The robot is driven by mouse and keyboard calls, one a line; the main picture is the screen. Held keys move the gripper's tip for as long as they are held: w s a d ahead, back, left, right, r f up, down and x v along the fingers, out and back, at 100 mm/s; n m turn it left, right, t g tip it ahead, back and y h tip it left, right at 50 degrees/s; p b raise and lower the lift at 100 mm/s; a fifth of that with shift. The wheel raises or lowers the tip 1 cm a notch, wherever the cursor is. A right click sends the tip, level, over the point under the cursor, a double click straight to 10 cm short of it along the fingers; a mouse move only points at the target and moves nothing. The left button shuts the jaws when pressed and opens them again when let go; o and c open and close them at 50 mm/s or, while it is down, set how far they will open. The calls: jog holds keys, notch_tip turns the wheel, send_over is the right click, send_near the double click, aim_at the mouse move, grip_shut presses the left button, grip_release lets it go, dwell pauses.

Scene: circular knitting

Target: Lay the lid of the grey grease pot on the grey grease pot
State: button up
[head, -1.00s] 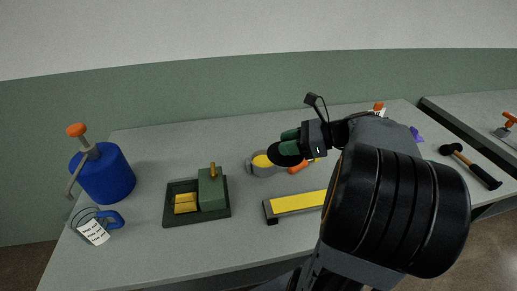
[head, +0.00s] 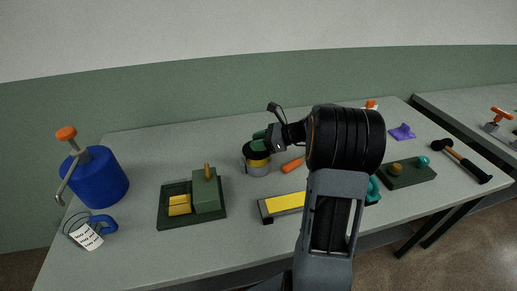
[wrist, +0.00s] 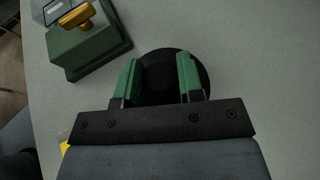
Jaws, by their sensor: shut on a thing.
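The grey grease pot (head: 257,169) stands on the table near the middle in the head view, with yellow grease showing in its mouth. The dark round lid (wrist: 201,72) is between the green fingers of my gripper (wrist: 158,74), which is shut on it; the fingers hide its middle. In the head view my gripper (head: 261,141) holds the lid (head: 250,151) just over the pot. Some yellow shows between the lid and the pot's rim, so they look apart there. The pot is hidden in the wrist view.
A green tray (head: 165,223) with yellow blocks and a brass-knobbed green box (head: 208,195) stands left of the pot. A yellow-topped grey bar (head: 284,204) lies in front. An orange handle (head: 293,165) lies close at the right. A blue canister (head: 98,178) stands far left.

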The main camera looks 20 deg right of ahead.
jog(key=shift+w+f, duration=0.1)
jog(key=shift+f, duration=1.6)
jog(key=shift+f, duration=0.3)
jog(key=o, duration=0.9)
jog(key=shift+r, duration=0.1)
